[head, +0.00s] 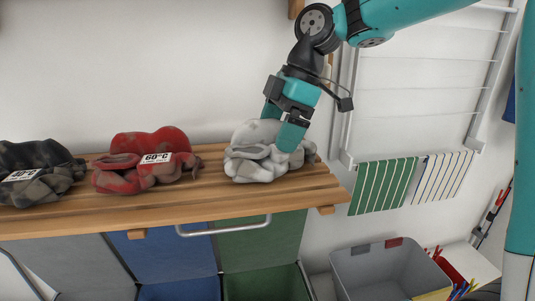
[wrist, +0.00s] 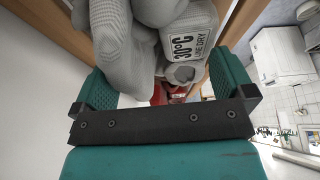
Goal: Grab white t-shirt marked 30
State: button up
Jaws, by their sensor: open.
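The white t-shirt (head: 258,160) lies crumpled at the right end of the wooden shelf in the head view. In the wrist view the white t-shirt (wrist: 130,42) looks light grey and carries a label (wrist: 188,46) reading "30°C LINE DRY". My gripper (head: 280,128) is at the shirt from above. Its teal fingers are open, one on each side of the shirt in the wrist view (wrist: 163,85). I cannot tell whether the fingers touch the cloth. The shirt's label does not show in the head view.
A red garment (head: 140,175) marked 60°C and a dark garment (head: 50,188) marked 40°C lie further left on the wooden shelf (head: 215,196). A drying rack (head: 420,100) hangs at right. A grey bin (head: 375,268) stands below it. A metal bar (head: 225,229) runs below the shelf edge.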

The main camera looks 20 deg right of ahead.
jog(key=shift+a+f, duration=0.15)
jog(key=shift+f, duration=0.25)
jog(key=shift+c, duration=0.2)
jog(key=c, duration=0.7)
jog(key=shift+r, duration=0.1)
jog(key=shift+c, duration=0.2)
